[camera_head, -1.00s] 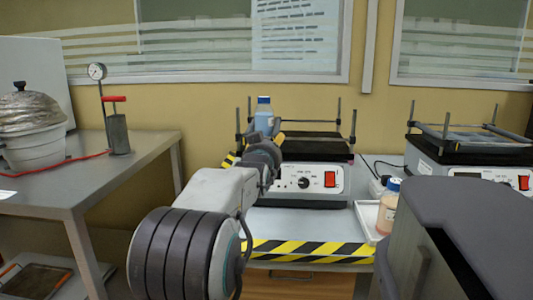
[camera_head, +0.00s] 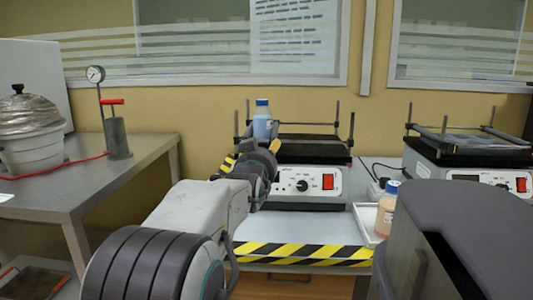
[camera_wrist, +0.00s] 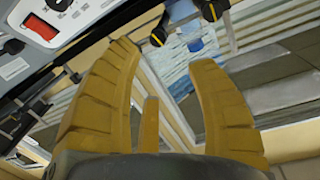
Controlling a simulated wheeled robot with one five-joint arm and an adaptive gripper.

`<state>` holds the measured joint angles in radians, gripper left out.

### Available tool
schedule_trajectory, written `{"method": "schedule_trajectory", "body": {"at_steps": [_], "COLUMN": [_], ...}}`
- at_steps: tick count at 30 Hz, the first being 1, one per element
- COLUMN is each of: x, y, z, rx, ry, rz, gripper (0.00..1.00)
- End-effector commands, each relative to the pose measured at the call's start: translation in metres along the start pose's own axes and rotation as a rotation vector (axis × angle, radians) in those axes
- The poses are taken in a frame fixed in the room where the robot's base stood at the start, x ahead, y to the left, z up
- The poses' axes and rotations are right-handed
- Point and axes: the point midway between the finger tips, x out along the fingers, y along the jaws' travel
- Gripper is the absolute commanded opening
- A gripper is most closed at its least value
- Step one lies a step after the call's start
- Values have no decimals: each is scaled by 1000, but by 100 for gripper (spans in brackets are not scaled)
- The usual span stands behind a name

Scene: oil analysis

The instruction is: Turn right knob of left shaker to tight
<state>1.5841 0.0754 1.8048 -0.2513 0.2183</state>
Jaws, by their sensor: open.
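The left shaker (camera_head: 318,185) is a white box with a black top platform, upright posts, a dial and a red switch. A bottle with blue liquid and a blue cap (camera_head: 262,122) stands upright at its left side. My gripper (camera_head: 251,153) is at the shaker's left side, just below the bottle in the picture. In the wrist view my gripper (camera_wrist: 165,57) has its yellow fingers spread, with nothing between them. Two black knobs (camera_wrist: 160,29) (camera_wrist: 211,9) show beyond the fingertips, apart from them. I cannot tell which is the right knob.
Another shaker (camera_head: 470,160) stands to the right. A bottle with orange-brown liquid (camera_head: 387,210) stands on a white tray (camera_head: 366,220) between them. A striped yellow-black edge (camera_head: 300,254) runs along the bench front. A side table (camera_head: 75,190) at left holds a gauge pump (camera_head: 117,137).

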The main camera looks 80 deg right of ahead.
Motion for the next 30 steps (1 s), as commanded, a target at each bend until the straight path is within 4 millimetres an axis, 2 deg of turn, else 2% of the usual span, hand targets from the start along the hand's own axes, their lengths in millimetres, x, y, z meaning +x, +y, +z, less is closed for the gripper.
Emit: {"method": "schedule_trajectory", "body": {"at_steps": [3, 7, 10, 15, 22, 27, 30], "x": [0, 9, 21, 37, 45, 49, 50], "y": [-4, -6, -6, 1, 11, 17, 18], "z": [-18, -28, -29, -2, 38, 66, 69], "rx": [0, 0, 0, 0, 1, 0, -1], "ry": [-2, -39, -90, -218, -329, -314, -258], "rz": [1, 10, 22, 51, 77, 74, 61], "gripper": [52, 52, 52, 52, 52, 52, 52]}}
